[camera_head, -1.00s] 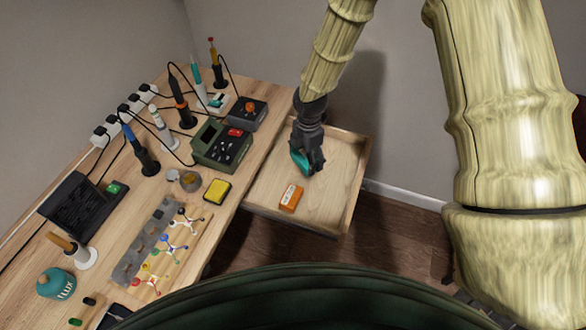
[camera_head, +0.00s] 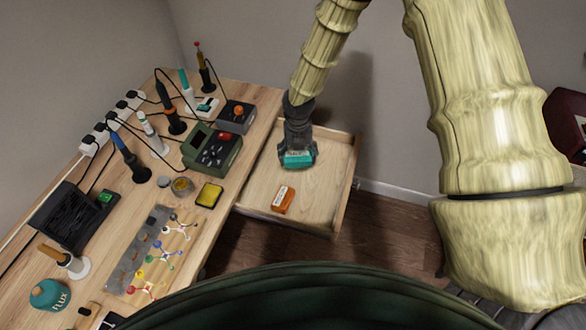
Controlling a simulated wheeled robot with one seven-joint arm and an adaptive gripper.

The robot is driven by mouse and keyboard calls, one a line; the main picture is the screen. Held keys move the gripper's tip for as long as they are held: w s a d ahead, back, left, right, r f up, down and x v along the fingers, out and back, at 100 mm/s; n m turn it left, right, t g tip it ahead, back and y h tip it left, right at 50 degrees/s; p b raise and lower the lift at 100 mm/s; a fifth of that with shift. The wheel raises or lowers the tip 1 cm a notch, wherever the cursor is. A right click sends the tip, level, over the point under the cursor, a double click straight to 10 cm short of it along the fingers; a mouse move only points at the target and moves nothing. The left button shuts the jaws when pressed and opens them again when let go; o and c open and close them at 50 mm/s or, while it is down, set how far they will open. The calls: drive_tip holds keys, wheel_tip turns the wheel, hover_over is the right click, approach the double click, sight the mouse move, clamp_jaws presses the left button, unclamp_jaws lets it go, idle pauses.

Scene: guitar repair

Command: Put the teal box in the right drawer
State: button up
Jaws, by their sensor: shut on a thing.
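My gripper (camera_head: 298,158) is shut on the teal box (camera_head: 298,159). It holds the box over the back part of the open wooden drawer (camera_head: 252,192), at the right side of the workbench. The box shows as a small teal block with a pale label, partly covered by the fingers. I cannot tell whether it touches the drawer floor. An orange box (camera_head: 284,199) with a white label lies in the front part of the drawer.
Bare drawer floor lies around the orange box. A wall stands behind the drawer.

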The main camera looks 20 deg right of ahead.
sight(297, 155)
drive_tip(key=shift+f+p, duration=0.65)
drive_tip(key=shift+f, duration=3)
drive_tip(key=shift+f, duration=0.1)
drive_tip(key=o, duration=1)
drive_tip(key=shift+o, duration=0.2)
drive_tip(key=shift+r+b, duration=1.2)
drive_tip(key=shift+r, duration=4.9)
